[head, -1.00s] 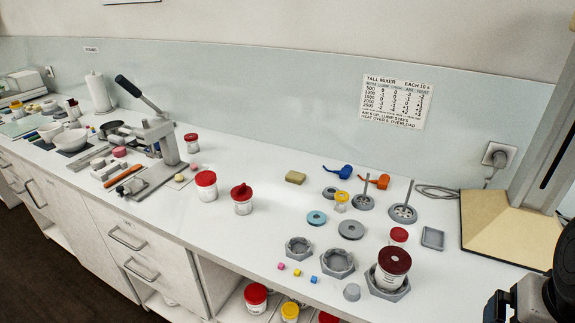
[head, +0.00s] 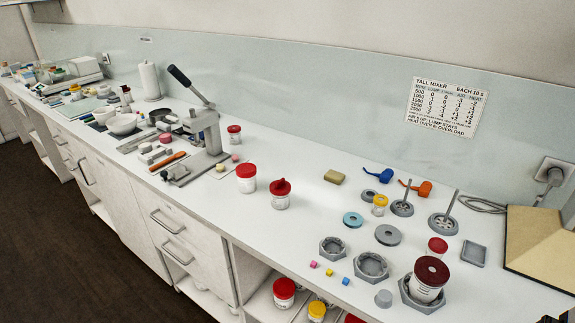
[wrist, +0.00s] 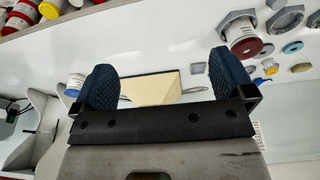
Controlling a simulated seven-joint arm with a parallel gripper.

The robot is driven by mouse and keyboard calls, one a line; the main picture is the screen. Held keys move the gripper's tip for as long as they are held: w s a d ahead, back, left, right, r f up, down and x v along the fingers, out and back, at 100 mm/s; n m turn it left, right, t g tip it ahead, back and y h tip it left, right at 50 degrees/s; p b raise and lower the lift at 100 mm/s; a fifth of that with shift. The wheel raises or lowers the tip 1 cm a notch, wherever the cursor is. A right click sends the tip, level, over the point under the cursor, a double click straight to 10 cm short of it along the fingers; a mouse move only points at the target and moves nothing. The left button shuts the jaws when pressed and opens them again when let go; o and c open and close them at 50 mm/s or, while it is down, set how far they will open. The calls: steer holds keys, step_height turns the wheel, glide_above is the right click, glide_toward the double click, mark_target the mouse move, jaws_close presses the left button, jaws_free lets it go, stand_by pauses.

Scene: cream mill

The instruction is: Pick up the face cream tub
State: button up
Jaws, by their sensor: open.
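Several white tubs with lids stand about, and I cannot read which one is the face cream tub. On the bench in the head view are a red-lidded tub (head: 247,179), a tub with a pointed red top (head: 280,194) and a small red-lidded one (head: 233,135). A larger tub with a dark red lid (head: 428,282) sits in a grey hexagonal holder (head: 408,296); it also shows in the wrist view (wrist: 243,38). My gripper (wrist: 160,78) is open, its blue fingers wide apart with nothing between them, away from the tubs.
Red-lidded (head: 284,292) and yellow-lidded (head: 316,311) tubs stand on the shelf below the bench. A lever press (head: 205,135), empty hexagonal holders (head: 372,266), upright rods (head: 445,212) and small cubes crowd the bench. Bare bench lies between the pointed-top tub and the holders.

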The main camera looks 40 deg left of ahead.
mark_target(247, 171)
stand_by(0.6)
steer(key=w+a+n+t+y, duration=0.3)
steer(key=w+a+n+t, duration=0.15)
steer(key=w+a, duration=1.9)
steer(key=w+a+f+n+y, duration=0.1)
steer(key=w+a+f, duration=0.1)
steer(key=a, duration=0.8)
steer(key=w+a+f+n+y, duration=0.1)
steer(key=a+f+n+y, duration=0.1)
steer(key=a, duration=0.8)
steer(key=w+a+f+n+y, duration=0.1)
steer(key=w+a+f, duration=0.1)
steer(key=a, duration=0.8)
steer(key=s+a+f+n+y, duration=0.1)
steer(key=s+a+f, duration=0.1)
steer(key=a, duration=0.4)
steer(key=s+a+f+n+y, duration=0.1)
steer(key=s+a+f, duration=0.1)
steer(key=a, duration=0.5)
steer(key=s+a+f+n+y, duration=0.1)
steer(key=s+a+f, duration=0.1)
steer(key=a, duration=0.5)
steer(key=shift+s+a+f+y, duration=0.1)
steer(key=shift+s+f+y, duration=0.15)
steer(key=shift+s+y, duration=0.2)
